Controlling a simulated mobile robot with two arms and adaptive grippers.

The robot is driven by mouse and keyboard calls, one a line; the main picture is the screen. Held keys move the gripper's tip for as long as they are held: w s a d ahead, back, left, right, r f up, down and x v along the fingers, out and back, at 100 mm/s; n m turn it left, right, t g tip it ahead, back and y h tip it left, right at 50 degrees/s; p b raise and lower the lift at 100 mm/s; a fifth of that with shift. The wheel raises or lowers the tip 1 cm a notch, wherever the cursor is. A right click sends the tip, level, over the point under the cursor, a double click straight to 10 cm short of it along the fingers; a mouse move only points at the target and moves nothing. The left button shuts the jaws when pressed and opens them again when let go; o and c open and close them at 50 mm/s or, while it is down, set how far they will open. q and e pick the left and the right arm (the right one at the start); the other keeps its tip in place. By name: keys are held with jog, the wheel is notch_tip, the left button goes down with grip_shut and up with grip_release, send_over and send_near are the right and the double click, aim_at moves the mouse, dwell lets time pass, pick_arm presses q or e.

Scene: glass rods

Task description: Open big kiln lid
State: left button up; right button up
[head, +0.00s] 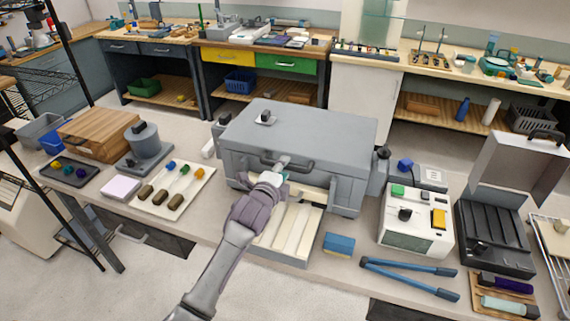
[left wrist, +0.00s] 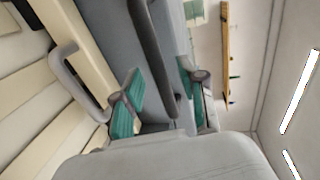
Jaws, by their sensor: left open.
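The big kiln (head: 247,152) is a grey box in the middle of the bench. Its lid (head: 320,125) is down, with a dark bar handle (head: 300,166) along the front. My left gripper (head: 283,168) is open at this handle, in front of the kiln. In the left wrist view, the dark handle (left wrist: 150,45) runs between the two teal-padded fingers of the left gripper (left wrist: 160,88); I cannot tell whether the pads touch it. A lighter handle (left wrist: 75,75) lies lower on the cream front. My right gripper is not in view.
A tray with coloured-tipped rods (head: 205,188) and a wooden box (head: 100,135) stand left. A cream slotted tray (head: 290,240) lies below the kiln front. A blue sponge (head: 340,244), white control box (head: 415,222), blue-handled tool (head: 410,275) and black open case (head: 490,235) stand right.

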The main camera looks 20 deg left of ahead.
pick_arm(q)
jog(key=shift+x, duration=1.05)
jog(key=shift+s, duration=0.1)
grip_shut()
